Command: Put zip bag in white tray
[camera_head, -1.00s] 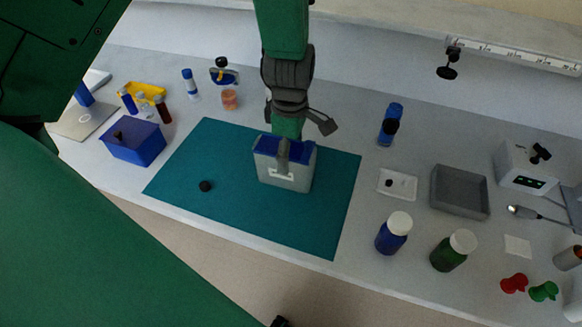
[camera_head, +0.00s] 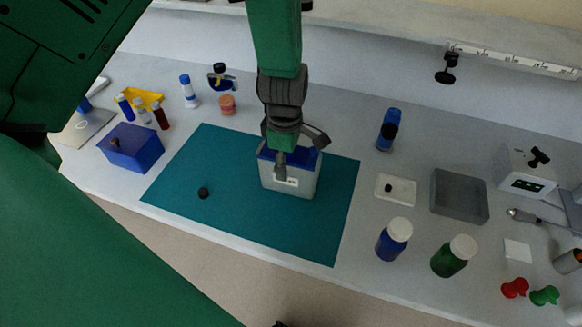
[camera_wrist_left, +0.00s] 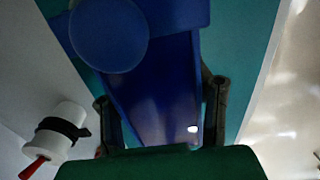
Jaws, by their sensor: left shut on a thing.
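My left gripper (camera_head: 283,160) points down over a white box with a blue top (camera_head: 292,187), which stands on or just above the teal mat. In the left wrist view the fingers (camera_wrist_left: 162,115) are either side of a blue surface (camera_wrist_left: 160,90), shut on this box. I cannot make out a zip bag for certain. A flat pale square (camera_head: 386,196) with a dark round piece on it lies right of the mat; I cannot tell if it is a bag or a shallow white tray. A grey tray (camera_head: 459,212) lies further right. My right gripper is not in view.
On the right stand a blue bottle (camera_head: 392,243), a green bottle (camera_head: 449,261) and a white device (camera_head: 525,172). A blue box (camera_head: 132,148) stands left of the teal mat (camera_head: 310,235). The mat's front is mostly clear.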

